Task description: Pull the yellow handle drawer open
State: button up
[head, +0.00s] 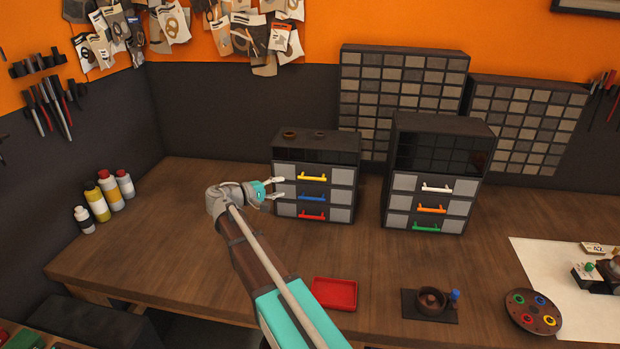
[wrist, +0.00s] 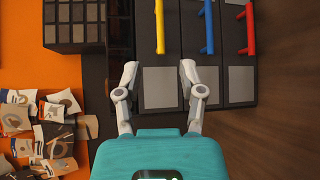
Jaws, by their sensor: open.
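The drawer with the yellow handle (head: 312,178) is the top one of three in the left cabinet (head: 316,150). It looks shut, flush with the drawers under it. The yellow handle also shows in the wrist view (wrist: 160,26), turned on its side. The blue handle (head: 312,198) and red handle (head: 311,215) are on the drawers below. My gripper (head: 279,187) is open and empty, at the left side of the cabinet front. In the wrist view my gripper (wrist: 159,72) has its fingertips spread either side of the yellow drawer's grey panel (wrist: 160,88), short of the handle.
A second cabinet (head: 436,150) with white, orange and green handles stands to the right. A red tray (head: 335,292) and a brown bowl (head: 431,301) are in front on the bench. Several bottles (head: 98,204) stand at the left. Bare bench lies left of my arm.

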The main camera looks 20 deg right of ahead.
aim_at(311, 179)
jog(key=shift+w+a, duration=0.15)
jog(key=b+x, duration=0.2)
jog(key=x, duration=1.1)
jog(key=shift+f, duration=0.1)
grip_shut()
dwell(0.4)
